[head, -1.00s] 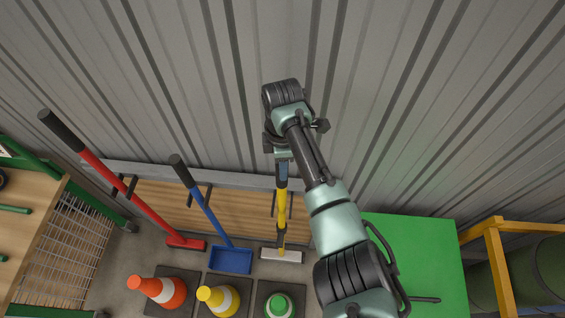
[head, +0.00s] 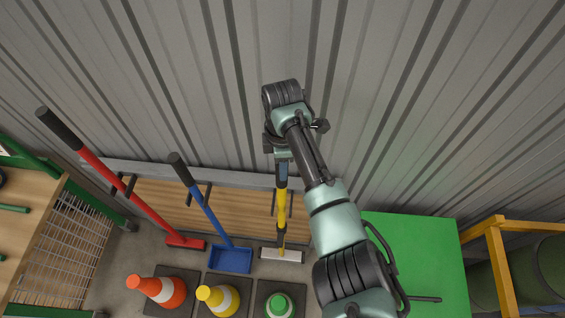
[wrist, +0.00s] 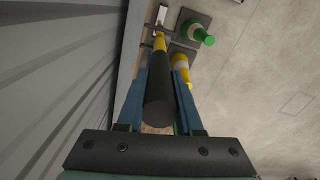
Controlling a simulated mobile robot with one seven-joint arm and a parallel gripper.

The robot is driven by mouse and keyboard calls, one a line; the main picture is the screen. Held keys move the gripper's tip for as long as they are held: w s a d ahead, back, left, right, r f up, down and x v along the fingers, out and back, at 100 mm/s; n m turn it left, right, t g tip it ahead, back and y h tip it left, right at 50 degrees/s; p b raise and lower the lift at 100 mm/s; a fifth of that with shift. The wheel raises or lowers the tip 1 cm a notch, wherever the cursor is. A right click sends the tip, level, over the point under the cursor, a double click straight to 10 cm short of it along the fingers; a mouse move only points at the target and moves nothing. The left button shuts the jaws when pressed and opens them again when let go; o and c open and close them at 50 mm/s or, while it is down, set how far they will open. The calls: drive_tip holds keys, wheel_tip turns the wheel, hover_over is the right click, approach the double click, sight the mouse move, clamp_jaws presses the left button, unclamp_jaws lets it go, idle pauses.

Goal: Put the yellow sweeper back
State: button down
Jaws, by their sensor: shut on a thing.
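The yellow sweeper (head: 282,208) stands near upright by the wooden rack board (head: 238,207) at the wall. Its pale head (head: 281,255) is low, near the floor, behind the green-topped cone. My gripper (head: 283,170) is at the top of its handle. In the wrist view the sweeper's black grip (wrist: 161,98) lies between the two blue fingers of my gripper (wrist: 160,90), and the yellow shaft runs away below. Two dark hooks seem to flank the shaft at the board, but my arm covers part of this spot.
A red sweeper (head: 140,208) and a blue one (head: 209,215) hang left on the board. Orange (head: 158,290), yellow (head: 218,298) and green (head: 280,305) cones stand in front. A green box top (head: 415,262) is at right, the corrugated wall (head: 200,80) behind.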

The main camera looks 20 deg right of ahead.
drive_tip(key=shift+w, duration=0.1)
drive_tip(key=shift+c, duration=2.4)
unclamp_jaws()
wheel_tip(320, 180, up, 13)
drive_tip(key=shift+f+b, duration=0.1)
drive_tip(key=shift+b, duration=0.7)
